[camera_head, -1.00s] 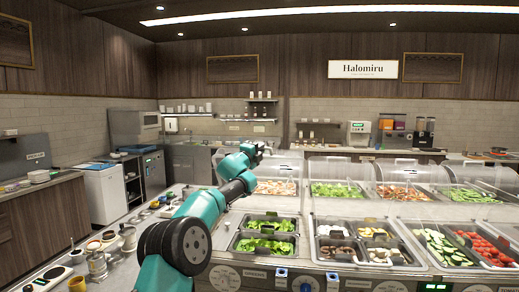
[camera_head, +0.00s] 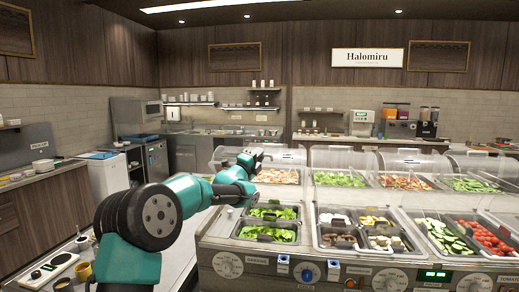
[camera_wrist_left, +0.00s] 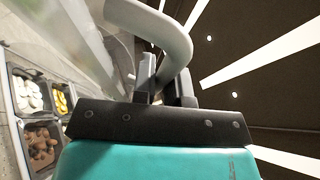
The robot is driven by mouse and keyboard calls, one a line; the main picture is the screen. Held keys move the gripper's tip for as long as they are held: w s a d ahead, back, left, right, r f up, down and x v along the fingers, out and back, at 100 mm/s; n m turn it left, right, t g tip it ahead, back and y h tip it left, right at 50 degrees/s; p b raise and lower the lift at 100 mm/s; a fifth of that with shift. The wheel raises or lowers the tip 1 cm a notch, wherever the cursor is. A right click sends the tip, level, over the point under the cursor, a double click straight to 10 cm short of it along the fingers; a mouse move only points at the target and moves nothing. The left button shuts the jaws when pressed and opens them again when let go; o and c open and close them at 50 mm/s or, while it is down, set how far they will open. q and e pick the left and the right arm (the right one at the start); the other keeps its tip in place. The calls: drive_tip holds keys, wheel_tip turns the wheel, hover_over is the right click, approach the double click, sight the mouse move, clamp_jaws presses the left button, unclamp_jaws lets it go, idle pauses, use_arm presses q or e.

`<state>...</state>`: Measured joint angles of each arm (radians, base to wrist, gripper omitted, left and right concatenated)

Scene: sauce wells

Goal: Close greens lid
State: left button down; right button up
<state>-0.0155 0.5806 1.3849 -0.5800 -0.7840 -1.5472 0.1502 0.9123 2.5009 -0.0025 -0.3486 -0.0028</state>
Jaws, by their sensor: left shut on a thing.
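The greens well (camera_head: 240,232) holds two dark pans of green leaves at the front left of the counter and is uncovered. A clear lid (camera_head: 290,153) stands raised behind it. My left gripper (camera_head: 257,158) is up at the left end of this lid. In the left wrist view a grey curved handle (camera_wrist_left: 168,30) passes at the fingers (camera_wrist_left: 165,90), and the gripper is shut on it. The exact contact is partly hidden by the gripper body. My right gripper is in neither view.
To the right, open wells hold mushrooms and eggs (camera_head: 362,235), then cucumber (camera_head: 445,235) and tomatoes (camera_head: 483,238). More clear lids (camera_head: 340,157) stand raised behind them. Knobs (camera_head: 228,265) line the counter front.

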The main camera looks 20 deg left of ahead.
use_arm(q)
drive_tip(key=s+d+f, duration=0.1)
drive_tip(key=s+f, duration=0.7)
drive_tip(key=f, duration=0.3)
drive_tip(key=shift+s+d+f, duration=0.2)
drive_tip(key=shift+s, duration=0.15)
drive_tip(key=c, duration=1.1)
unclamp_jaws()
drive_tip(key=shift+c, duration=0.2)
drive_tip(key=v, duration=1.7)
drive_tip(key=shift+s+f, duration=0.15)
